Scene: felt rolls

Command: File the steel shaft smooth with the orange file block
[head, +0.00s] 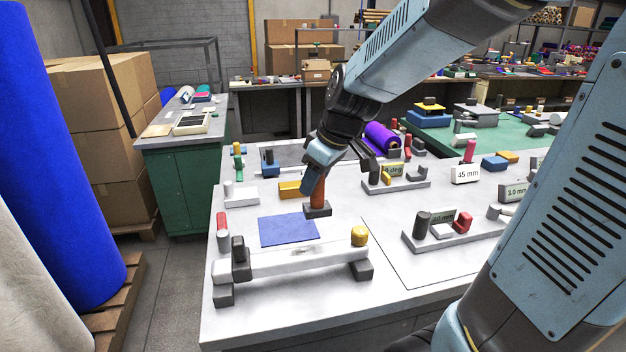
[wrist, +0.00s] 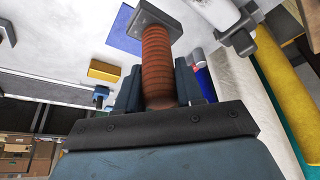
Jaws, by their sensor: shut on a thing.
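The file block has a ribbed orange-brown handle (head: 318,193) and a dark grey block (head: 317,210) at its lower end. My gripper (head: 316,182) is shut on the handle; the wrist view shows the handle (wrist: 158,65) between the two fingers, with the grey block (wrist: 150,16) beyond. The block is at or just above the table; I cannot tell if it touches. A long pale bar (head: 310,261), apparently the steel shaft, lies across dark supports at the table's front, nearer the camera than the block and apart from it.
A blue sheet (head: 288,231) lies flat between the block and the bar. A yellow knob (head: 359,236) stands at the bar's right end. A yellow block (head: 290,189) sits left of my gripper. Fixtures with pegs (head: 445,228) stand to the right. The table (head: 350,310) is bare in front.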

